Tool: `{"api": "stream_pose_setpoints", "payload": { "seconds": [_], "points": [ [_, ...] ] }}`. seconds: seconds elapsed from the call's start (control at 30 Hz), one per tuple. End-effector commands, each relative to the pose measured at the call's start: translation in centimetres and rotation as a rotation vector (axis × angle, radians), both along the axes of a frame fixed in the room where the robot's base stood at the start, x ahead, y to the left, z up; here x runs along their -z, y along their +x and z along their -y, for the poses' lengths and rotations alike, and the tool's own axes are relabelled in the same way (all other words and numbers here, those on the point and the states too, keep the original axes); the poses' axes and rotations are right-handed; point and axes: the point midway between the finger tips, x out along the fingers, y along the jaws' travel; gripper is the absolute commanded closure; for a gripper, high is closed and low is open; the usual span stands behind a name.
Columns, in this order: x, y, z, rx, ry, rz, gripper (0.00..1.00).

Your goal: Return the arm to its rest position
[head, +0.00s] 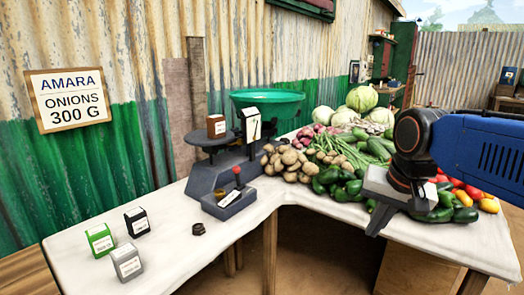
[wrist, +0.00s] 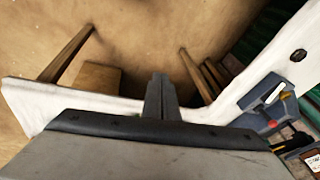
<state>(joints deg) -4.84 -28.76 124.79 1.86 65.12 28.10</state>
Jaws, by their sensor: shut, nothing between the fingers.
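My gripper (head: 377,220) is at the right in the head view, pointing down near the front edge of the vegetable table. Its fingers are together and hold nothing. In the wrist view the shut fingers (wrist: 161,98) show at the middle, with the floor and the table's edge beyond them. My blue arm reaches in from the right edge of the head view. The rest position itself is not marked in either view.
A balance scale (head: 222,175) with a green pan (head: 267,103) and a brown block (head: 216,126) stands mid-table. Green (head: 100,239), black (head: 137,222) and grey (head: 126,262) blocks stand at left. Vegetables are heaped behind my gripper. A dark ring-like piece (head: 199,229) lies on the table.

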Motion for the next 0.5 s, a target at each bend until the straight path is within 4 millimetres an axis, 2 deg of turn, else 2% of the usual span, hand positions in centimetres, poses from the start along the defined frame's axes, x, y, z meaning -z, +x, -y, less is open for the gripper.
{"api": "stream_pose_setpoints", "payload": {
  "seconds": [0.03,0.1,0.3,0.5],
  "points": [
    [1.2,-1.6,0.6,-0.037,-0.02,0.015,1.0],
    [3.0,-3.5,1.2,-0.097,-0.05,0.031,1.0],
    [8.0,-8.3,2.7,-0.258,-0.139,0.073,1.0],
    [11.1,-10.8,3.4,-0.357,-0.195,0.094,1.0]
  ]
}}
